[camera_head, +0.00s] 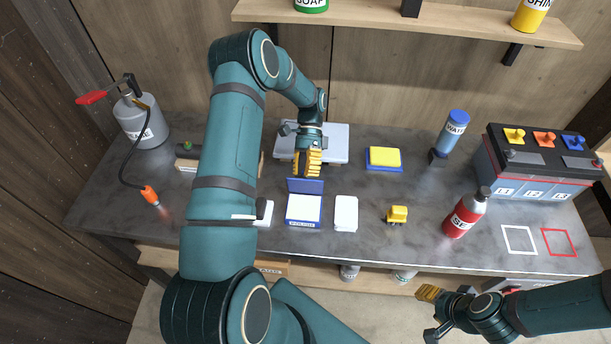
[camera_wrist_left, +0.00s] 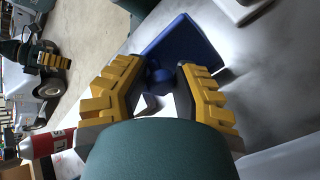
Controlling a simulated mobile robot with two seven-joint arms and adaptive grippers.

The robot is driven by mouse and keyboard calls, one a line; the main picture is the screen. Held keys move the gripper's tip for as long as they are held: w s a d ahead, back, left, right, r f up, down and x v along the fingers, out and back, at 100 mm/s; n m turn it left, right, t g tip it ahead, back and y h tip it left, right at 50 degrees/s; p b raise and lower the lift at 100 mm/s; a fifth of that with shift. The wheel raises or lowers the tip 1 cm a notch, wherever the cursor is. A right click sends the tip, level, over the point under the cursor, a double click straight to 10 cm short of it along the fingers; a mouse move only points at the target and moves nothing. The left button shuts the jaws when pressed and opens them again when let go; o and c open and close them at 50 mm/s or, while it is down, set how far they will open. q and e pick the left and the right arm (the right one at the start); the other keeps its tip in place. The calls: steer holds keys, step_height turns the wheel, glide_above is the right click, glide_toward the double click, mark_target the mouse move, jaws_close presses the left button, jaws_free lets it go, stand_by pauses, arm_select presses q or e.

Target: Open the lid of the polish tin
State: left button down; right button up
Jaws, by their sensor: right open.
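The polish tin (camera_head: 303,210) is a white and blue box labelled POLISH near the front middle of the worktop. Its blue lid (camera_head: 304,186) stands raised along the back edge. My left gripper (camera_head: 308,172) is just behind and above the lid, pointing down. In the left wrist view its yellow fingers (camera_wrist_left: 160,78) are apart, with the blue lid (camera_wrist_left: 192,45) beyond them and a small rounded blue part between the tips. I cannot tell whether they touch it. My right gripper (camera_head: 427,293) is open and empty, below the worktop's front edge at the right.
A white box (camera_head: 345,213) stands right of the tin, and a yellow toy truck (camera_head: 397,214) beyond it.

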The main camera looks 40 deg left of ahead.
arm_select(q)
steer(key=shift+w+a+f+b, duration=0.35)
steer(key=shift+w+f+b, duration=0.05)
steer(key=shift+w+f, duration=0.2)
steer(key=shift+a+f, duration=0.1)
stand_by(1.3)
steer(key=c, duration=0.9)
jaws_free()
steer(key=shift+o, duration=0.7)
steer(key=shift+w+a+f, duration=0.1)
steer(key=shift+w, duration=0.1)
steer(key=shift+r, duration=0.2)
